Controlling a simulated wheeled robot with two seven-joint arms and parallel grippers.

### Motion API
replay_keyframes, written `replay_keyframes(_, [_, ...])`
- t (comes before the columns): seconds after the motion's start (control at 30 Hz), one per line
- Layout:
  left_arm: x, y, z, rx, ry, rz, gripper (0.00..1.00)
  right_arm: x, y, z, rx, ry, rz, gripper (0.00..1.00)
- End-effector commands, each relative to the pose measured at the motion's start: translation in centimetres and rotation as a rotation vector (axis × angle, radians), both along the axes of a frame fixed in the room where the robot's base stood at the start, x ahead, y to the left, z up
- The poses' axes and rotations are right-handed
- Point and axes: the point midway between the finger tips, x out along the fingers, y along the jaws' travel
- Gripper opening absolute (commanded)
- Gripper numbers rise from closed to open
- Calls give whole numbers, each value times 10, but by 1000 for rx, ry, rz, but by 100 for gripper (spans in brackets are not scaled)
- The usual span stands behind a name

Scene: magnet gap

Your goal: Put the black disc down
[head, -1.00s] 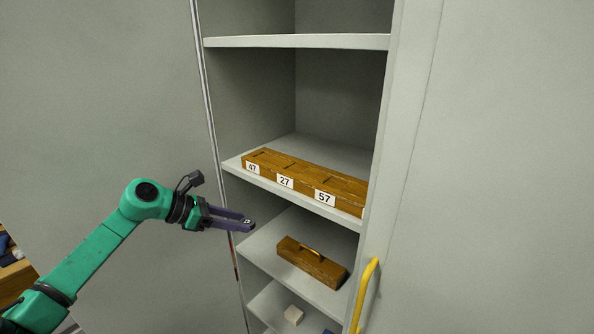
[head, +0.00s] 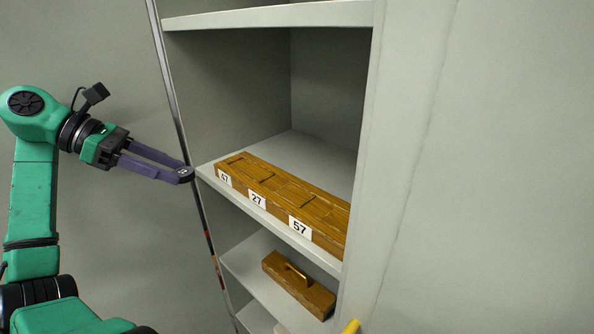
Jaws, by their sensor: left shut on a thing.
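My left gripper (head: 185,174) is shut on a small dark thing at its fingertips, which I take to be the black disc (head: 184,172). Only a little of it shows, with a pale mark on top. The gripper is at the cabinet's left front edge, in the picture just left of the middle shelf. A long wooden block (head: 279,192) lies on that shelf, with recesses in its top and labels 47, 27 and 57 on its front. My right gripper is not in view.
A smaller wooden block with a handle (head: 300,286) lies on the shelf below. The upper shelf (head: 270,15) is above the long block. The cabinet's left upright (head: 171,95) and right front frame (head: 385,150) bound the opening. A yellow handle (head: 352,326) shows at the bottom.

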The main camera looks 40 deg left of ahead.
Motion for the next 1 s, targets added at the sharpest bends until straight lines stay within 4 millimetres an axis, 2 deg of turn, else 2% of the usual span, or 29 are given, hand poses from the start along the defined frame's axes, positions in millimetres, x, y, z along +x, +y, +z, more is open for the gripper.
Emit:
replay_keyframes(0.13, [8, -7, 1, -2, -6, -3, 0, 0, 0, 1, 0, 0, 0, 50])
replay_keyframes(0.27, [26, -22, 3, 1, -8, -3, 0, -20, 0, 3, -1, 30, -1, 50])
replay_keyframes(0.4, [61, -49, 6, 1, 2, -3, 0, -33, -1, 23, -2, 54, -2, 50])
replay_keyframes(0.7, [131, -104, 6, 0, 1, -3, 0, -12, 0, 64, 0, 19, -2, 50])
replay_keyframes(0.83, [141, -112, -4, -5, 2, 0, 0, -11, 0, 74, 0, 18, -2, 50])
replay_keyframes(1.0, [141, -113, -33, -3, 1, 0, 0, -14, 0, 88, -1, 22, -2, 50])
